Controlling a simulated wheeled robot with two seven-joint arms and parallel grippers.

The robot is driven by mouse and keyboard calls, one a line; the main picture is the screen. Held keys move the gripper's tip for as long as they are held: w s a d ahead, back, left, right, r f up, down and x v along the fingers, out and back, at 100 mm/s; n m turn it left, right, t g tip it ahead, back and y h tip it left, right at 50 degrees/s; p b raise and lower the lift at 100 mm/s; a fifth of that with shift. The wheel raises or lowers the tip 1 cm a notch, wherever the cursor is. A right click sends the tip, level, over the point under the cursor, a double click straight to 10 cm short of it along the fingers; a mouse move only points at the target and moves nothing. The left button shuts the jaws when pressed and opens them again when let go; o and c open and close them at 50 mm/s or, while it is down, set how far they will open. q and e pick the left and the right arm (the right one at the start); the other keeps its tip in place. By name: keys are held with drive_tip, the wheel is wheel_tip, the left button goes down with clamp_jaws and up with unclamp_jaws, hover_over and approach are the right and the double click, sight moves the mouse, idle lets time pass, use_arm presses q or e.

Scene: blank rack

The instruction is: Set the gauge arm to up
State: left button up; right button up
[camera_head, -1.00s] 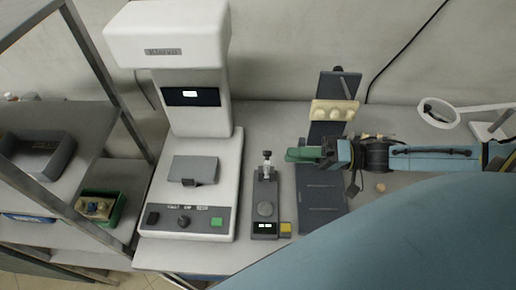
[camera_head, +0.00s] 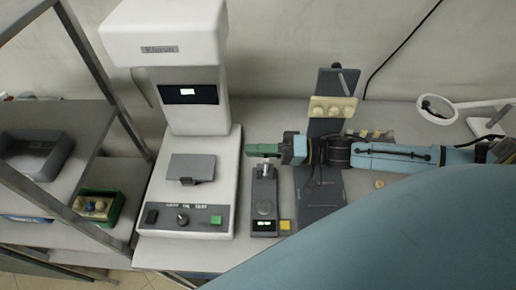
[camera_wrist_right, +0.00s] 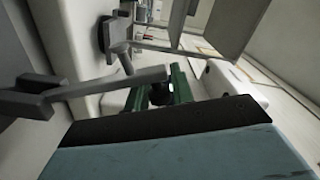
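The gauge (camera_head: 264,205) is a small dark stand with a round silver plate and a lit display, in the middle of the bench. My right gripper (camera_head: 263,149), with green fingers, reaches in from the right over the gauge's top and hides its upper tip. In the right wrist view the green fingers (camera_wrist_right: 160,92) stand apart, with a dark round part between them; contact cannot be told. A pale piece of the gauge (camera_head: 265,168) shows just below the fingers. My left gripper is not in view.
A large white machine (camera_head: 228,150) stands left of the gauge. A dark upright stand (camera_head: 329,128) with a cream block (camera_head: 333,107) is behind my right arm. A magnifier (camera_head: 437,109) stands far right. A metal rack with bins is at the left.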

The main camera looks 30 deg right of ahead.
clamp_jaws()
drive_tip(key=shift+w+d+r+m+p, duration=0.1)
drive_tip(key=shift+w+d+m+p, duration=0.2)
drive_tip(key=shift+w+m+p, duration=0.25)
drive_tip(key=shift+w+d+r+m+p, duration=0.1)
drive_tip(key=shift+w+d+m+p, duration=0.3)
drive_tip(key=shift+m, duration=0.25)
drive_tip(key=shift+a, duration=0.1)
drive_tip(key=shift+o, duration=2.2)
unclamp_jaws()
